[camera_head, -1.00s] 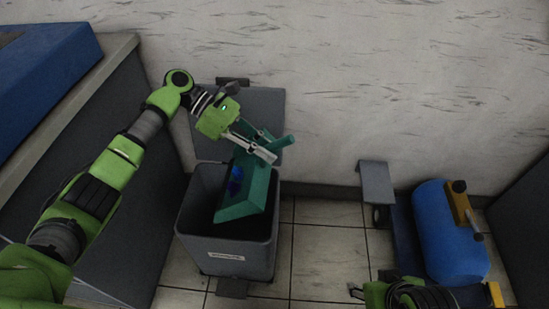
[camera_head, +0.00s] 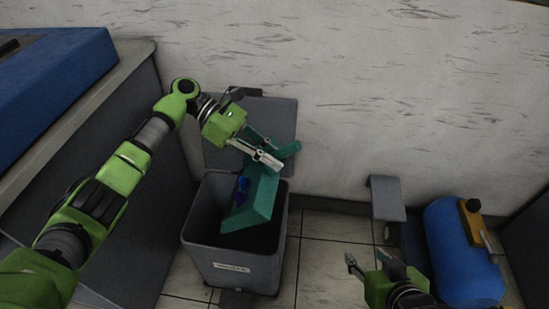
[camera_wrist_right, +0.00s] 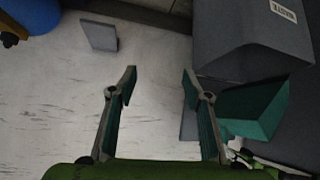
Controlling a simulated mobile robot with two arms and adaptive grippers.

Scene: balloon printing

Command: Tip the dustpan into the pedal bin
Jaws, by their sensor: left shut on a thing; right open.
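The teal dustpan (camera_head: 260,200) hangs steeply tilted over the open mouth of the grey pedal bin (camera_head: 230,262), its lower edge within the rim. Small dark blue pieces (camera_head: 242,189) still show against the pan. The bin's lid (camera_head: 278,118) stands open against the wall. My left gripper (camera_head: 262,154) is shut on the dustpan near its handle (camera_head: 286,150). My right gripper (camera_head: 366,259) is open and empty, right of the bin. In the right wrist view its open fingers (camera_wrist_right: 160,72) show, with the dustpan (camera_wrist_right: 258,108) and the bin (camera_wrist_right: 235,40) at right.
A blue tank (camera_head: 460,255) with a yellow-brown fitting stands at the right, beside a grey plate (camera_head: 387,198). A grey counter with a blue item (camera_head: 60,75) is at the left. The wall is close behind the bin.

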